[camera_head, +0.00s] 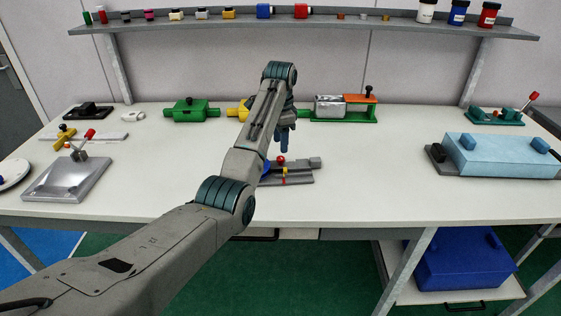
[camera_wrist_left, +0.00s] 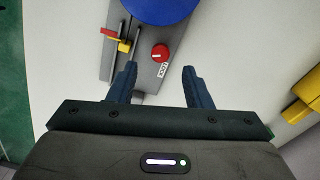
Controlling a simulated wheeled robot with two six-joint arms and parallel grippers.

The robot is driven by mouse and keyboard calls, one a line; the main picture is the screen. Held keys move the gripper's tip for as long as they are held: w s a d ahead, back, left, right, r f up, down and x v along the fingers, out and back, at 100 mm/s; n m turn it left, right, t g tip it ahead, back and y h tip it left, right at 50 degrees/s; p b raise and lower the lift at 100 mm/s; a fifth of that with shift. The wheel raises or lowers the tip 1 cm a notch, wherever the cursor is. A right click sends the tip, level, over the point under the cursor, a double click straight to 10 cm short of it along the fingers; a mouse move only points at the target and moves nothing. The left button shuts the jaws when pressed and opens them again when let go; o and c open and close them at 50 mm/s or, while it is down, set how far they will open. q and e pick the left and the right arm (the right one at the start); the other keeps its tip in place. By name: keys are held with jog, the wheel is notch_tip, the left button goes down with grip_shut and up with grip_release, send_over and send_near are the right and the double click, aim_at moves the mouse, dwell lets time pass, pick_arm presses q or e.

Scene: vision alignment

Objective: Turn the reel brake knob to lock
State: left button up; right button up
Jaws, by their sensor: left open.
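The reel brake fixture is a grey base (camera_wrist_left: 150,75) with a blue reel disc (camera_wrist_left: 160,8), seen at the top of the left wrist view. A red round knob (camera_wrist_left: 160,52) with a pale mark stands on the base beside a white "LOCK" label (camera_wrist_left: 162,70). In the head view the grey base (camera_head: 302,179) and the red knob (camera_head: 281,160) show at mid-table, partly hidden by my arm. My left gripper (camera_head: 281,142) hangs above the fixture. Its open fingers (camera_wrist_left: 160,74) are empty, with the knob ahead of the gap. My right gripper is out of view.
A yellow block (camera_wrist_left: 124,45) and red piece sit on the fixture's rails. Green fixtures (camera_head: 190,111) line the back. A silver plate with a lever (camera_head: 68,180) is left; a light-blue box (camera_head: 500,156) is right. Table around the fixture's right is clear.

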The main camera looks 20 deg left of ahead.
aim_at(280, 157)
pick_arm(q)
notch_tip(280, 157, down, 4)
jog(key=shift+f+p, duration=0.1)
jog(key=shift+p, duration=0.8)
jog(key=shift+f, duration=0.6)
jog(key=c, duration=1)
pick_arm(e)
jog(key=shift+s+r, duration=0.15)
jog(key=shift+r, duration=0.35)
